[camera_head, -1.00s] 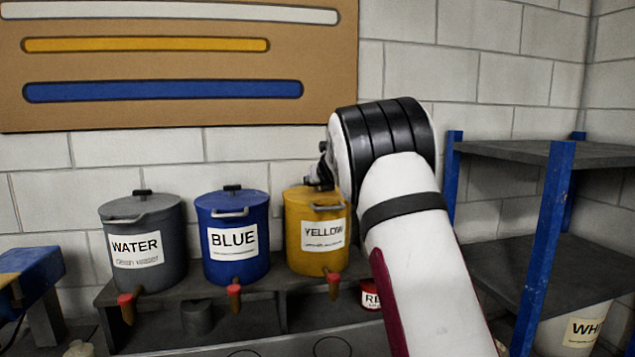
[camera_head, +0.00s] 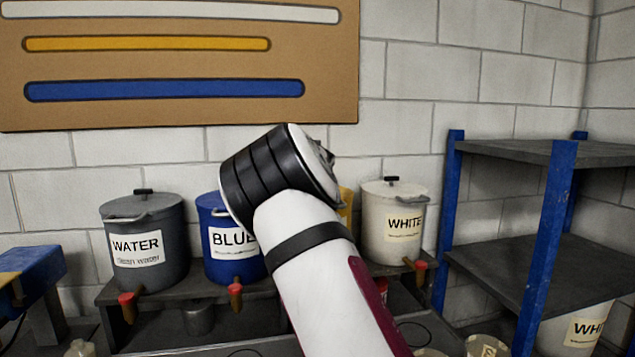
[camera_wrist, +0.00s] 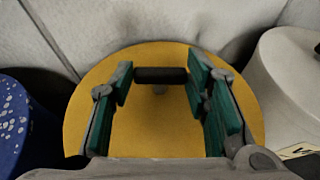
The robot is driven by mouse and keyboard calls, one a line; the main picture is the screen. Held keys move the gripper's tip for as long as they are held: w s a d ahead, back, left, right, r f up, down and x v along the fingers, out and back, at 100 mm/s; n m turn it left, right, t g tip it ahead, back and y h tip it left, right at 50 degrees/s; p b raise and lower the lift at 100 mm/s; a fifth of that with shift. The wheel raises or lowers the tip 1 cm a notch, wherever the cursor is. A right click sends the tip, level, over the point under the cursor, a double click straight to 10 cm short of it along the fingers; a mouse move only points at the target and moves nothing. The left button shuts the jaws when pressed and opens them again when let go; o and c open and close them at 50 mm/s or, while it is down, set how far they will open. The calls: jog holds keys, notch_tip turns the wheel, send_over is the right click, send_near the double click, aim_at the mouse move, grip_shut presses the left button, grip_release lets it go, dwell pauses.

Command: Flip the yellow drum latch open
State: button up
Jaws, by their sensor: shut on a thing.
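The yellow drum (camera_head: 346,205) is mostly hidden behind my arm in the head view; only a strip of its right side shows. In the wrist view its round yellow lid (camera_wrist: 160,130) fills the middle. A short black bar (camera_wrist: 160,75) stands on the lid toward its far edge. My gripper (camera_wrist: 158,84) is over the lid, its green-padded fingers on either side of the bar, shut on it at its two ends. The drum's metal front clasp, and any separate latch, are hidden from both views.
The blue drum (camera_head: 218,215) stands close on the left and the white drum (camera_head: 392,240) close on the right. The grey water drum (camera_head: 140,225) is further left. A blue-posted shelf (camera_head: 545,235) stands at the right. The wall (camera_wrist: 60,30) is close behind the yellow lid.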

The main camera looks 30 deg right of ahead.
jog(key=shift+w+a+f+m+g+h+b, duration=0.1)
jog(key=shift+w+m+g+h+b, duration=0.1)
jog(key=shift+m+g+h+b, duration=0.8)
jog(key=shift+w+a+f+m+g+h+b, duration=0.15)
jog(key=shift+m+g+h+b, duration=0.45)
jog(key=shift+b, duration=0.8)
jog(key=shift+w+a+f+m+g+h+b, duration=0.15)
jog(key=shift+m+g+h+b, duration=0.4)
jog(key=shift+m+b, duration=0.55)
jog(key=m+g+h+b, duration=0.1)
jog(key=b, duration=0.1)
jog(key=m+g+h+b, duration=0.1)
jog(key=g+b, duration=0.1)
jog(key=shift+w+r+m, duration=0.15)
jog(key=shift+r+m, duration=0.05)
jog(key=shift+m, duration=0.2)
jog(key=shift+a+m+g+b, duration=0.1)
jog(key=shift+m+g+b, duration=0.35)
jog(key=shift+m+g, duration=0.25)
jog(key=o, duration=1.2)
jog(key=shift+c, duration=0.2)
jog(key=shift+r, duration=0.1)
jog(key=v, duration=1.2)
